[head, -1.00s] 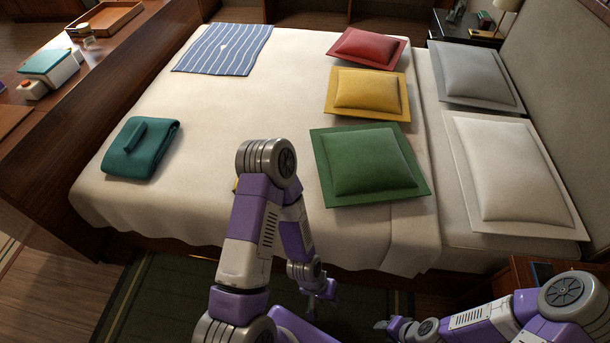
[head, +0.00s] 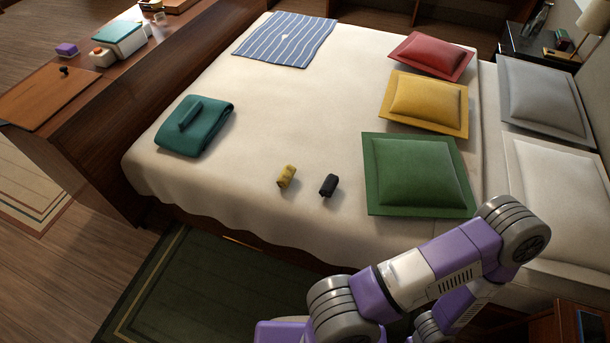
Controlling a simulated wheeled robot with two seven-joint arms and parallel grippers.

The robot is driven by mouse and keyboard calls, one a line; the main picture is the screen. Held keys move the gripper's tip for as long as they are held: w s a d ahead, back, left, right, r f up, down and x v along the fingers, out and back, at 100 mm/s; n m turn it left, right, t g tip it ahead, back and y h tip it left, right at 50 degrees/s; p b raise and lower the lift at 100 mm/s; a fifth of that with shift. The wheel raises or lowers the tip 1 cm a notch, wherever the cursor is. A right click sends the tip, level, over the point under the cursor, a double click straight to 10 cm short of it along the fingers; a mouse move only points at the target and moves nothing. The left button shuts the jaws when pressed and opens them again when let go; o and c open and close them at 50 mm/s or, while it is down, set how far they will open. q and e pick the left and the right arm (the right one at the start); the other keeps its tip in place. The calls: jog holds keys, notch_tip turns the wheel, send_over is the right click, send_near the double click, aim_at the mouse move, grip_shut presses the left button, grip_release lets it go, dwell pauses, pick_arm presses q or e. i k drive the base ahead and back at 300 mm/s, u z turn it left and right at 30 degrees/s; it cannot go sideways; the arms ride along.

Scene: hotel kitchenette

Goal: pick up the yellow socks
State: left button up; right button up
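The yellow socks (head: 286,176) are a small rolled bundle on the white bed (head: 250,120), near its front edge. A black rolled sock bundle (head: 328,185) lies just to their right, apart from them. My purple and grey arm crosses the lower right of the head view, to the right of the socks and in front of the bed. Neither gripper shows; the arm's far end is cut off by the bottom edge. Nothing covers the socks.
A folded teal blanket (head: 196,126) lies left of the socks, and a green cushion (head: 418,174) lies right of them. Yellow (head: 426,101) and red (head: 431,54) cushions and a striped blue cloth (head: 285,40) lie farther back. A wooden counter (head: 88,120) runs along the left.

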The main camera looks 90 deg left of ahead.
aim_at(287, 173)
jog(key=k, duration=1.25)
jog(key=u, duration=1.6)
